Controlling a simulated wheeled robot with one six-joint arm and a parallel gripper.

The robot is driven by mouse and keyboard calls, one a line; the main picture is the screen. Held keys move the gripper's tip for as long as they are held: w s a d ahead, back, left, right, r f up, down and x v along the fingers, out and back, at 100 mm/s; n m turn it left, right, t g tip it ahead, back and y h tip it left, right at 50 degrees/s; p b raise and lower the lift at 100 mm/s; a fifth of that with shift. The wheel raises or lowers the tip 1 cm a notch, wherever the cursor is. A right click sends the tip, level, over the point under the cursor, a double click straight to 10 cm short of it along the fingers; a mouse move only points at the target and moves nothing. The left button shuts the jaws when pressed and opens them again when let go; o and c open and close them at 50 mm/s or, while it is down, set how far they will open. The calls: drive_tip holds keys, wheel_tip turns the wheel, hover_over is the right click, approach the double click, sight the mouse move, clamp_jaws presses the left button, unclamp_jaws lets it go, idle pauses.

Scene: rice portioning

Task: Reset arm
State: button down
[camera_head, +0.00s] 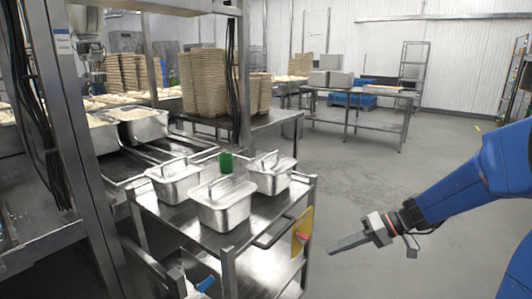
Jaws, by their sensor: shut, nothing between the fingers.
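My gripper (346,245) is at the end of my blue arm at the right of the view. It is shut and empty, pointing left over the grey floor. It is apart from the metal cart (255,240), to the right of it. No other object is at its fingers.
On the cart stand several lidded steel containers (224,206) and a green cup (226,162). A yellow board (302,230) hangs at its right side. Stacked baskets (204,82) and rice trays (138,124) stand behind. The floor (400,190) is open behind my arm.

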drive_tip(key=s+d+m+h, duration=0.1)
drive_tip(key=s+h, duration=0.5)
drive_tip(key=s, duration=0.8)
drive_tip(key=s+d+r+m+t+h, duration=0.2)
drive_tip(key=s+d+r+t+h, duration=0.1)
drive_tip(key=s+d+h, duration=0.2)
drive_tip(key=s+d, duration=0.2)
drive_tip(key=s, duration=0.1)
drive_tip(key=shift+d+m, duration=0.3)
drive_tip(key=shift+m, duration=0.1)
